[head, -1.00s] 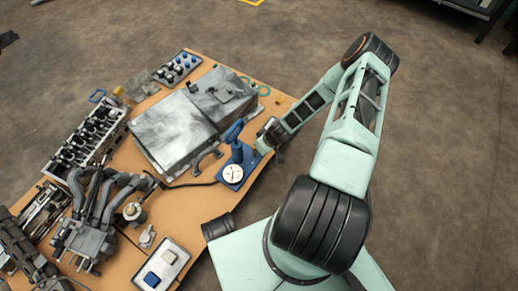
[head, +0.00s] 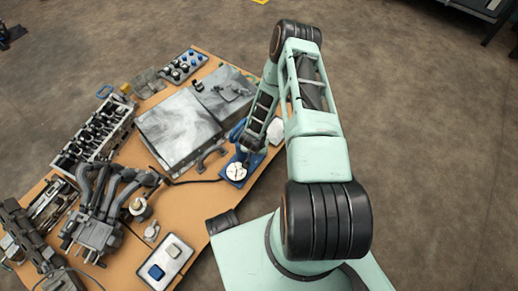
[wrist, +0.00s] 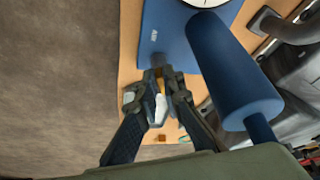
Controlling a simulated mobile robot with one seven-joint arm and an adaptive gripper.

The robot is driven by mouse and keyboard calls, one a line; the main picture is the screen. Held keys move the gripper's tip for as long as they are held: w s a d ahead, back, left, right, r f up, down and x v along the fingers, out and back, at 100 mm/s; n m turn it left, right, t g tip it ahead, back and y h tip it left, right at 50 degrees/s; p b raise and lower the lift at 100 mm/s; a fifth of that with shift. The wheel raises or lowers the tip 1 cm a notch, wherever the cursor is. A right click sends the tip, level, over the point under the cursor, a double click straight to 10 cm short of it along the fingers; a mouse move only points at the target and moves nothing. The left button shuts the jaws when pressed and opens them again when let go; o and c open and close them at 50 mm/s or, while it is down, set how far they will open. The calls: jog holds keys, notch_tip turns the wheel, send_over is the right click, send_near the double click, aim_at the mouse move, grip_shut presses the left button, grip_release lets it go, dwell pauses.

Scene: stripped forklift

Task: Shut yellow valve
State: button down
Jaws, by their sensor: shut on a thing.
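The yellow valve (wrist: 160,86) shows as a small yellow piece at the end of a short grey fitting on the blue gauge unit (wrist: 165,35) in the wrist view. My gripper (wrist: 165,87) is shut on the yellow piece, with one finger on each side, and partly covers it. The blue unit also shows in the head view (head: 234,175), with a round white gauge on it. There my arm hides the valve and the gripper's fingertips. How far the valve is turned I cannot tell.
A thick blue cylinder (wrist: 228,72) stands close right of my gripper. A grey metal box (head: 178,130) and a curved handle (head: 210,157) lie left of the gauge unit. Engine parts (head: 95,215) and a two-button box (head: 164,262) fill the table's left and front.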

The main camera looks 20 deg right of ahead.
jog(key=shift+w+a+m+g+h, duration=0.1)
jog(key=shift+a+m+g+h, duration=0.15)
jog(key=shift+m, duration=0.75)
jog(key=c, duration=2.1)
grip_release()
jog(key=shift+d, duration=0.1)
